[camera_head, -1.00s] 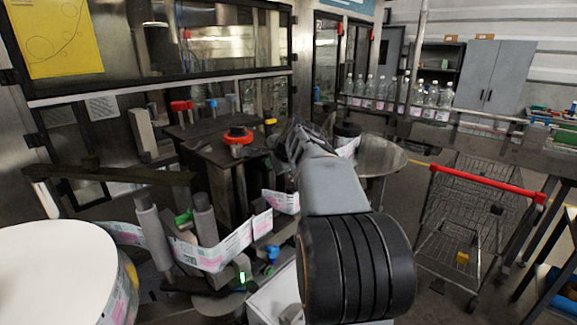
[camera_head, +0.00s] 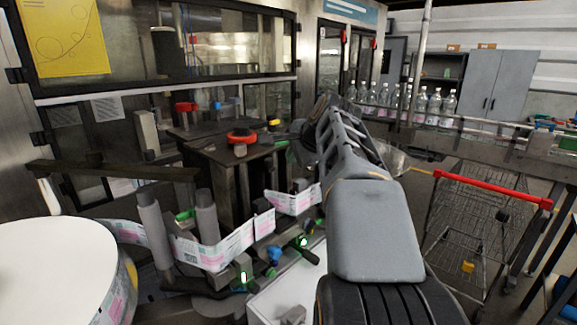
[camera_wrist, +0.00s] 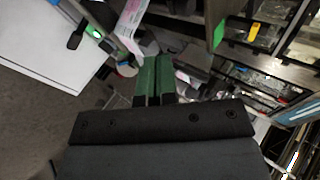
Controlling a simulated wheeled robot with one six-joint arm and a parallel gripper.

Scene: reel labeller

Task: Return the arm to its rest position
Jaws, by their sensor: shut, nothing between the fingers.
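My arm reaches from the bottom right up into the middle of the head view, beside the labelling machine. My gripper shows in the wrist view (camera_wrist: 155,80), with its two green fingers together and nothing between them. In the head view the gripper is hidden behind the arm links. The label web (camera_head: 215,250) runs past grey rollers (camera_head: 207,217) to the left of my arm. A strip of it also shows beyond the fingers in the wrist view (camera_wrist: 133,30).
A large white reel (camera_head: 55,270) is at the lower left. A red-topped knob (camera_head: 241,136) stands on the dark machine frame. Bottles (camera_head: 420,103) line the conveyor behind my arm. A shopping cart with a red handle (camera_head: 490,187) stands at the right, on open floor.

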